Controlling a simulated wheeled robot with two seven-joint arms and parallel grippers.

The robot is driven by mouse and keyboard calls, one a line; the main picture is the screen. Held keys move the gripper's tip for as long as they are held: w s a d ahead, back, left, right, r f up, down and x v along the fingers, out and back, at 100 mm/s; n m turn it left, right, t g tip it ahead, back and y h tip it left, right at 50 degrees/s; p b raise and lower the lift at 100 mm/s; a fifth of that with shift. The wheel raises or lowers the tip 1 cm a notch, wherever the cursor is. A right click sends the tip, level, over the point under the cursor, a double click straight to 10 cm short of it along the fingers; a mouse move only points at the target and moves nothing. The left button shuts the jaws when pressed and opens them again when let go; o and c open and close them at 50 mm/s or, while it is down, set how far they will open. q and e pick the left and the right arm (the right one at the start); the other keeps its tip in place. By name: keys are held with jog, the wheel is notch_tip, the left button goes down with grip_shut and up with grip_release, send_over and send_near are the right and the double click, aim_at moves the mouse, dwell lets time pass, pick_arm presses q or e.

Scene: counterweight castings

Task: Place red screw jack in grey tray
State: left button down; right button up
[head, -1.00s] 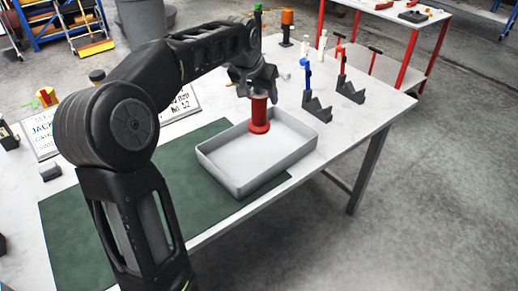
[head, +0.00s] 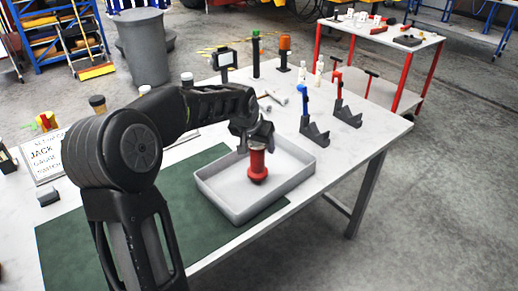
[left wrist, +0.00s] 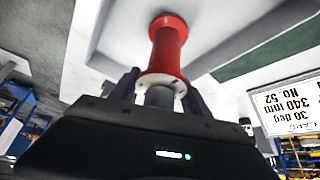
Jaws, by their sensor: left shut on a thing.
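The red screw jack (head: 257,165) is a red spool-like body with a flared base, and it hangs upright from my left gripper (head: 257,143). The gripper is shut on its grey top part, which shows between the fingers in the left wrist view. The jack's red body (left wrist: 168,48) points away from the gripper there. The grey tray (head: 226,191) lies under it, partly on the green mat. The jack's base is inside the tray's walls, low over the floor; I cannot tell whether it touches. My right gripper is not in view.
The green mat (head: 90,240) covers the table's near part. Dark angled blocks (head: 313,130) with blue and red uprights stand beyond the tray. A placard (head: 45,155) lies at left. The tray's floor around the jack is clear.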

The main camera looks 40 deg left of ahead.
pick_arm(q)
jog(key=shift+f, duration=0.8)
jog(key=shift+f, duration=0.15)
jog(key=c, duration=0.5)
grip_release()
jog(key=shift+f, duration=0.1)
jog(key=shift+r, duration=0.25)
jog(key=b+v, duration=0.1)
jog(key=v, duration=1.1)
jog(key=shift+f, duration=0.1)
